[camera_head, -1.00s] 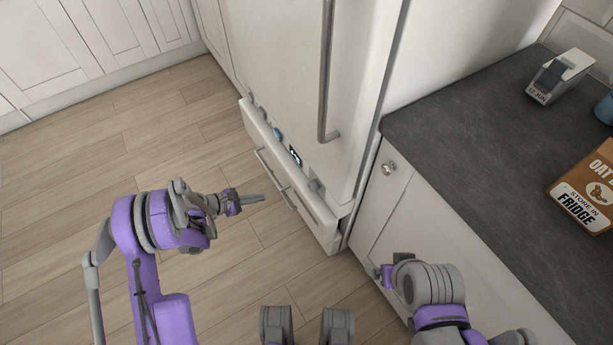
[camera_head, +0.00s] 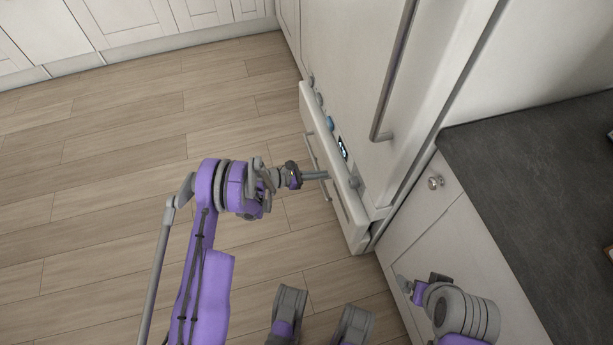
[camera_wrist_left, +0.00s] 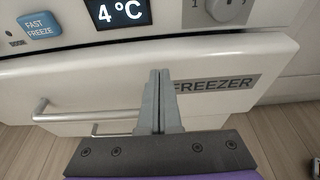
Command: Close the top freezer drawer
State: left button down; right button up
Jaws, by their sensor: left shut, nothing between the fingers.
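The white top freezer drawer (camera_head: 350,212) is low on the fridge front, and its front stands out a little from the body above. In the left wrist view its front (camera_wrist_left: 60,78) carries a FREEZER label (camera_wrist_left: 217,84) and a grey bar handle (camera_wrist_left: 85,116). My left gripper (camera_head: 325,175) is shut and empty at the drawer front; in the wrist view its fingertips (camera_wrist_left: 160,74) overlap the front just left of the label. I cannot tell whether they touch it. My right gripper (camera_head: 408,286) is by the counter cabinet, its fingers unclear.
A control panel with a display (camera_head: 342,148) and a blue button (camera_wrist_left: 39,25) sits above the drawer. A long door handle (camera_head: 393,75) stands out above. The slate worktop (camera_head: 550,170) is at right. The wooden floor (camera_head: 120,200) is clear at left.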

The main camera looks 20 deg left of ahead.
aim_at(338, 169)
pick_arm(q)
jog(key=shift+w+d, duration=0.5)
jog(key=shift+d, duration=0.3)
jog(key=x, duration=0.2)
jog(key=r+b+x, duration=0.1)
jog(key=x, duration=0.1)
jog(key=shift+w+d+b, duration=0.2)
jog(key=shift+d+b, duration=0.1)
jog(key=shift+w+r, duration=0.1)
jog(key=shift+r, duration=0.05)
jog(key=shift+d, duration=0.1)
